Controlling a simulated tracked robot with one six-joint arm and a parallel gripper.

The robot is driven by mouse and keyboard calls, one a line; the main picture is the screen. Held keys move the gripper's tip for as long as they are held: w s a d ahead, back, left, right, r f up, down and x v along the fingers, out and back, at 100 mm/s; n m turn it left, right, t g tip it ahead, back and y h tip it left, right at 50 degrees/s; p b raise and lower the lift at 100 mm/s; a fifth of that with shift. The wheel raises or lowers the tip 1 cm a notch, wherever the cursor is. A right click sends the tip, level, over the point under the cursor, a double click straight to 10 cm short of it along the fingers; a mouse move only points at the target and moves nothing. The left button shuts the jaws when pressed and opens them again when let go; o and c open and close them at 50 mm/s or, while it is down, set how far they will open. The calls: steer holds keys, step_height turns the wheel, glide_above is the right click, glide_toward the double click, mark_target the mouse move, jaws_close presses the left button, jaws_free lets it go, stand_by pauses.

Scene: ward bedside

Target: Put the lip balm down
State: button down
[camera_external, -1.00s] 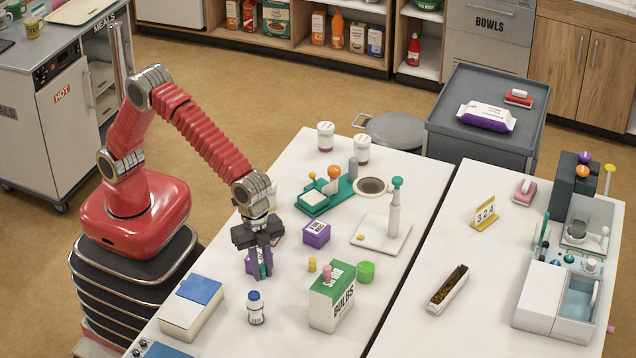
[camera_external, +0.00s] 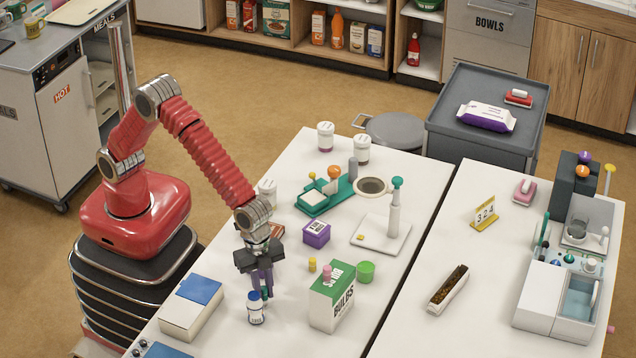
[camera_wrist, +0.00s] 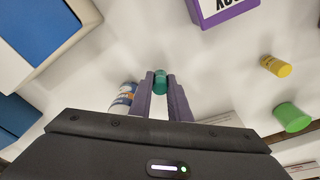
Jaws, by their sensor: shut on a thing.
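The lip balm is a small teal cylinder (camera_wrist: 160,80) held between the two purple fingers of my gripper (camera_wrist: 162,95) in the wrist view. In the external view, my gripper (camera_external: 262,287) points down over the near part of the white table, and a bit of the teal lip balm (camera_external: 265,294) shows at the fingertips. The fingers are shut on it and hide part of it. I cannot tell whether its lower end touches the table.
A white bottle with a blue cap (camera_external: 255,311) stands very close beside the fingers. A bulbs box (camera_external: 331,300), a small yellow cylinder (camera_external: 312,265), a green cup (camera_external: 366,271), a purple box (camera_external: 316,233) and a blue-topped box (camera_external: 191,308) stand around.

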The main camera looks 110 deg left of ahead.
steer(key=shift+f, duration=0.6)
steer(key=shift+f, duration=0.15)
steer(key=c, duration=1.7)
jaws_free()
steer(key=shift+o, duration=0.2)
step_height(320, 180, up, 12)
steer(key=s, duration=0.1)
steer(key=shift+a, duration=0.45)
steer(key=shift+s+r, duration=0.1)
steer(key=shift+r, duration=0.1)
